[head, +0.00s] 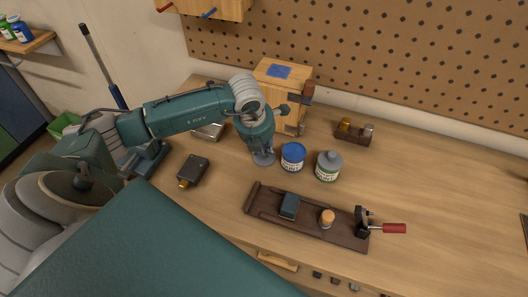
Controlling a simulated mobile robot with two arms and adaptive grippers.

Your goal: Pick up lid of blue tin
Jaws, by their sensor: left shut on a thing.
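The blue tin (292,158) stands upright on the bench, with a white label and a blue top. I cannot tell whether that blue top is a lid or the tin's inside. My left gripper (263,154) points down just left of the blue tin. It is shut on a small grey, disc-like thing (264,160), mostly hidden by the fingers; I cannot tell whether it is a lid. My right gripper is not in view.
A grey-topped tin (328,167) stands right of the blue tin. A dark wooden rail board (267,207) with a red-handled clamp (392,228) lies in front. A wooden box (283,78) is behind the gripper. The bench's right side is mostly clear.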

